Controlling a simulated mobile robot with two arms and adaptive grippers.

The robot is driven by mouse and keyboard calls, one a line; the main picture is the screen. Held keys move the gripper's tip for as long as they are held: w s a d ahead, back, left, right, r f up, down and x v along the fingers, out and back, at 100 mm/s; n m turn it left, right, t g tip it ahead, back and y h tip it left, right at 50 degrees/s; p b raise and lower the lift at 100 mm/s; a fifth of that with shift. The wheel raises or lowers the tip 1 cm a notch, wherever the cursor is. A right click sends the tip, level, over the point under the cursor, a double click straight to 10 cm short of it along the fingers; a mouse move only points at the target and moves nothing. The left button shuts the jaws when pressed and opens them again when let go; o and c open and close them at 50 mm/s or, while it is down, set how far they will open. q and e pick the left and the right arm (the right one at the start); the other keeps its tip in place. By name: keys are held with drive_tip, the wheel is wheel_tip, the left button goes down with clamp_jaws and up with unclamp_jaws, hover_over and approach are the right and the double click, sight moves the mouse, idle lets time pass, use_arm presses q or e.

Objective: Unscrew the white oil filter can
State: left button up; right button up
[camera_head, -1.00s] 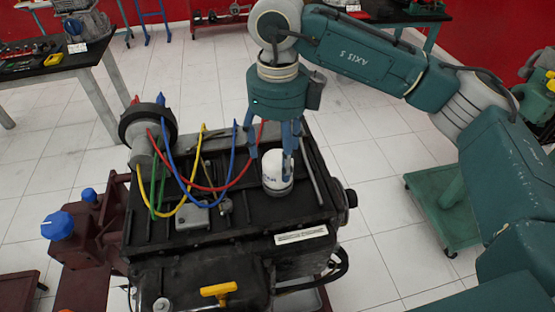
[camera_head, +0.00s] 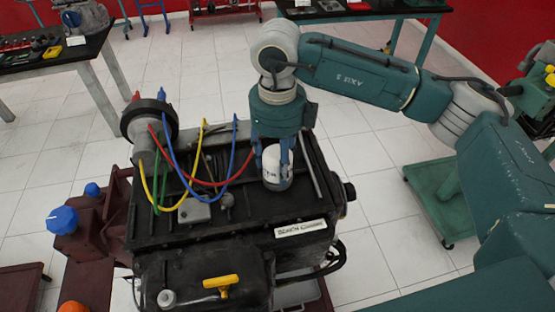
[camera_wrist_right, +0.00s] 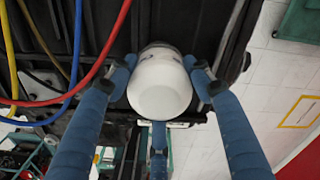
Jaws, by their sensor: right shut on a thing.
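The white oil filter can (camera_head: 277,172) stands upright on the black top of the engine block (camera_head: 250,222), near its right side. It also fills the middle of the right wrist view (camera_wrist_right: 159,86), seen from above. My right gripper (camera_head: 273,158) comes down over the can from above. Its blue fingers (camera_wrist_right: 159,75) lie on both sides of the can, shut on it, with another finger at its lower edge in the wrist view. The can's base is partly hidden in the wrist view. My left gripper is in neither view.
Red, blue, yellow and green cables (camera_head: 205,180) loop over the engine just left of the can. A round dark-rimmed part (camera_head: 149,120) stands at the engine's left. A yellow handle (camera_head: 221,284) is at the front. Tables with tools (camera_head: 62,60) stand behind.

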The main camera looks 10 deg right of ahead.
drive_tip(key=shift+f+n+b, duration=0.15)
drive_tip(key=shift+n+b, duration=0.35)
drive_tip(key=shift+b, duration=0.45)
drive_tip(key=n+b, duration=0.6)
drive_tip(key=b, duration=0.2)
drive_tip(key=shift+n, duration=0.3)
drive_tip(key=n+b, duration=0.2)
drive_tip(key=shift+n, duration=0.4)
drive_tip(key=n+b, duration=0.1)
drive_tip(key=n, duration=0.1)
drive_tip(key=shift+n, duration=0.4)
drive_tip(key=n+b, duration=0.1)
drive_tip(key=n, duration=0.2)
drive_tip(key=shift+n+b, duration=0.3)
drive_tip(key=n, duration=0.4)
drive_tip(key=shift+r+b, duration=0.25)
drive_tip(key=shift+b, duration=0.1)
drive_tip(key=n, duration=0.5)
drive_tip(key=shift+n, duration=0.4)
drive_tip(key=n, duration=0.5)
drive_tip(key=shift+n, duration=0.4)
